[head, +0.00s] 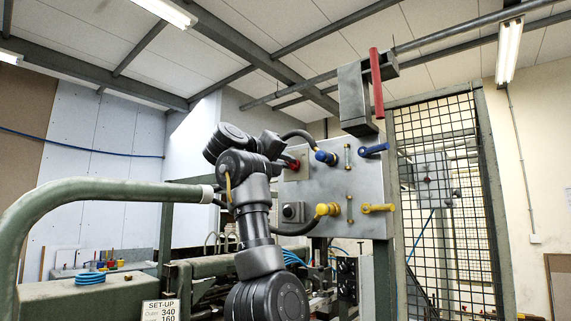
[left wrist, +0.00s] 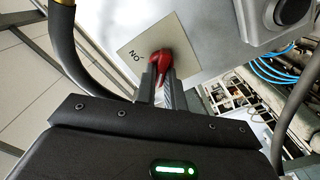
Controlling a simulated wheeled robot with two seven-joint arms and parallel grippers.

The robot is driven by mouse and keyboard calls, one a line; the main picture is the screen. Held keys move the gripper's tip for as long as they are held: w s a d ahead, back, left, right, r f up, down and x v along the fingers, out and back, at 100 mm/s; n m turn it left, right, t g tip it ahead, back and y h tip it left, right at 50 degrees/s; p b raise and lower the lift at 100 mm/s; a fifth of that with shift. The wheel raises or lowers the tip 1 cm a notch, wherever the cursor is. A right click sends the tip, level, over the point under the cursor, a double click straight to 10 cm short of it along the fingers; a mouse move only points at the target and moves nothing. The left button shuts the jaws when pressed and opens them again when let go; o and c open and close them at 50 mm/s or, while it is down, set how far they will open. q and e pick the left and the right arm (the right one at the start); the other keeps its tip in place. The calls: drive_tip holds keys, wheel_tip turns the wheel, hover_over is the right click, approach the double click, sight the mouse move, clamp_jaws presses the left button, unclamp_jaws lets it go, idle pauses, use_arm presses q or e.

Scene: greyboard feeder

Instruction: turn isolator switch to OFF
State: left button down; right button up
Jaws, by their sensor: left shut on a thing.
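The isolator switch is a red handle (left wrist: 160,58) on a square beige plate (left wrist: 186,40) marked "ON", fixed to a grey panel. The "ON" print appears upside down in the left wrist view. In the head view the red handle (head: 293,165) shows at the panel's upper left, partly hidden by my gripper. My left gripper (left wrist: 158,80) is shut on the red handle, with one finger on each side of it. In the head view the left gripper (head: 282,162) reaches the panel from the left. My right gripper is in neither view.
The grey panel (head: 361,180) also carries a blue knob (head: 326,157), a blue lever (head: 373,150), a yellow knob (head: 328,209), a yellow lever (head: 378,208) and a black round knob (head: 293,211). A red bar (head: 376,85) stands above. A mesh guard (head: 440,180) is at right.

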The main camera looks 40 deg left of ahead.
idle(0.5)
use_arm(q)
drive_tip(key=c, duration=1.5)
unclamp_jaws()
drive_tip(key=shift+s, duration=0.15)
drive_tip(key=shift+s+f+b, duration=0.1)
drive_tip(key=shift+s+b, duration=0.25)
drive_tip(key=shift+b, duration=0.05)
drive_tip(key=s+b, duration=0.4)
drive_tip(key=s, duration=0.6)
drive_tip(key=shift+w+d, duration=0.1)
drive_tip(key=shift+w, duration=0.05)
